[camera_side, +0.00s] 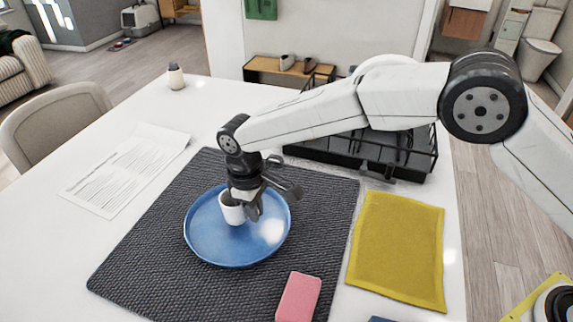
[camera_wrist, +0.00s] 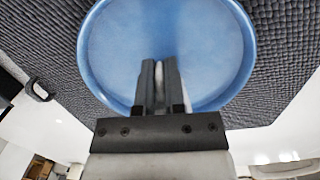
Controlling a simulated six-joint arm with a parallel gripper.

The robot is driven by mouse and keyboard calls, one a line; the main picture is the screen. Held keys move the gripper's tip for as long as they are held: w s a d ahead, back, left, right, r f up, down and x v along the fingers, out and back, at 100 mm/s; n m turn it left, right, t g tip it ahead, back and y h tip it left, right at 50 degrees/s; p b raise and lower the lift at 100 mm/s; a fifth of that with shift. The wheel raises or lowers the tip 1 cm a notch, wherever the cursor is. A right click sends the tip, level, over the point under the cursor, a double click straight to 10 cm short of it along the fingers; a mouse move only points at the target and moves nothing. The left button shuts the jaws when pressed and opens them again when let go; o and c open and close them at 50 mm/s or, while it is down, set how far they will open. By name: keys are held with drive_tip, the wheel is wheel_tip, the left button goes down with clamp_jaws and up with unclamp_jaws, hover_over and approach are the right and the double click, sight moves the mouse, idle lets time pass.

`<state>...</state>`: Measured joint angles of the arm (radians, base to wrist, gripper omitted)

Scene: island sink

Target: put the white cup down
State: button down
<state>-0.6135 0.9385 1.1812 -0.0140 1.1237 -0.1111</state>
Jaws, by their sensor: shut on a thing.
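The white cup (camera_side: 231,210) is upright, over the blue plate (camera_side: 210,245) in the side view. My gripper (camera_side: 246,204) is shut on the cup at its right side. I cannot tell whether the cup's base touches the plate. In the wrist view my gripper's fingers (camera_wrist: 160,72) are close together above the blue plate (camera_wrist: 110,60), with a thin pale strip, perhaps part of the cup, between them. Most of the cup is hidden in that view.
The plate lies on a dark grey mat (camera_side: 140,265). A pink sponge (camera_side: 298,297) lies at the front, a yellow cloth (camera_side: 398,250) to the right. A black rack (camera_side: 340,150) stands behind. Paper (camera_side: 125,170) and a small bottle (camera_side: 176,76) are on the left.

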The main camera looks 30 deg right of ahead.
drive_tip(key=shift+f, duration=1)
drive_tip(key=shift+f, duration=0.1)
drive_tip(key=c, duration=0.7)
unclamp_jaws()
drive_tip(key=r, duration=0.8)
drive_tip(key=w+r, duration=0.1)
drive_tip(key=r, duration=0.3)
drive_tip(key=shift+a+r, duration=0.1)
drive_tip(key=shift+a, duration=0.3)
drive_tip(key=shift+d, duration=0.1)
